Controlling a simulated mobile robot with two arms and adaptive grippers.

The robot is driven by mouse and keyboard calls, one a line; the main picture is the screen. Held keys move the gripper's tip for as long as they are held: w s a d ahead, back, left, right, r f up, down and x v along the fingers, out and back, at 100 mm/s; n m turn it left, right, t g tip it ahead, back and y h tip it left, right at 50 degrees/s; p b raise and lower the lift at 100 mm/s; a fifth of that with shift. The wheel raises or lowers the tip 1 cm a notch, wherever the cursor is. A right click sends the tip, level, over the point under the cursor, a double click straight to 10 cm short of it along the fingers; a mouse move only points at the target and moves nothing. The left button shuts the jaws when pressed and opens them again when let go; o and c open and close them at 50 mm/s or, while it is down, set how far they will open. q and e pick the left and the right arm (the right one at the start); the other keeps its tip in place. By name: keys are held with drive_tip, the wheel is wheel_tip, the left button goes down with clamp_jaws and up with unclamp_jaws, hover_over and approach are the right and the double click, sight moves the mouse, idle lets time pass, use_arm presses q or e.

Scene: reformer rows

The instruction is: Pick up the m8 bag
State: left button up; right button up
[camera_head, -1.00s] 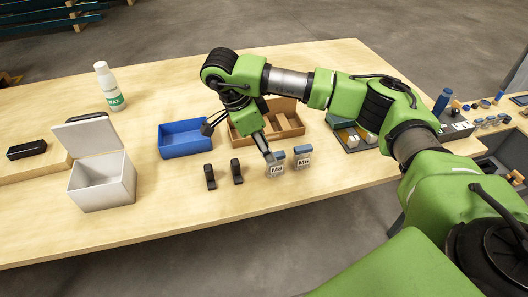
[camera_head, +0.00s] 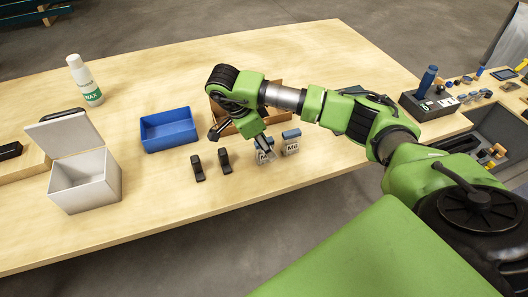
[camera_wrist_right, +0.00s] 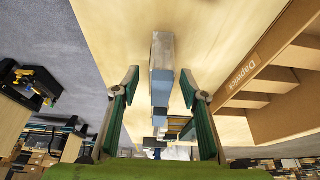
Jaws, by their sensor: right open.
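The M8 bag (camera_head: 264,157) stands on the wooden table, a small clear bag with a white label and a blue top. My right gripper (camera_head: 243,144) is open just above and behind it; one finger partly covers the bag. The similar M6 bag (camera_head: 291,146) stands just to its right. In the right wrist view my open right gripper (camera_wrist_right: 161,84) has spread fingers with nothing gripped. A grey and blue bag (camera_wrist_right: 162,52) shows between them; I cannot tell which bag it is. My left gripper is out of view.
Two black pieces (camera_head: 198,168) stand left of the bags. A blue tray (camera_head: 168,131) and a cardboard box (camera_wrist_right: 250,72) are close to the gripper. A white lidded box (camera_head: 84,183) and a white bottle (camera_head: 86,82) stand left. The table's front is clear.

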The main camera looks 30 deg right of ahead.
drive_tip(key=x, duration=0.2)
drive_tip(key=shift+d+f, duration=0.2)
drive_tip(key=shift+f, duration=0.1)
drive_tip(key=shift+d+f, duration=0.15)
drive_tip(key=shift+f, duration=0.2)
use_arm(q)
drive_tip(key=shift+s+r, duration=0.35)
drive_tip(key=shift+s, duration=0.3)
use_arm(e)
clamp_jaws()
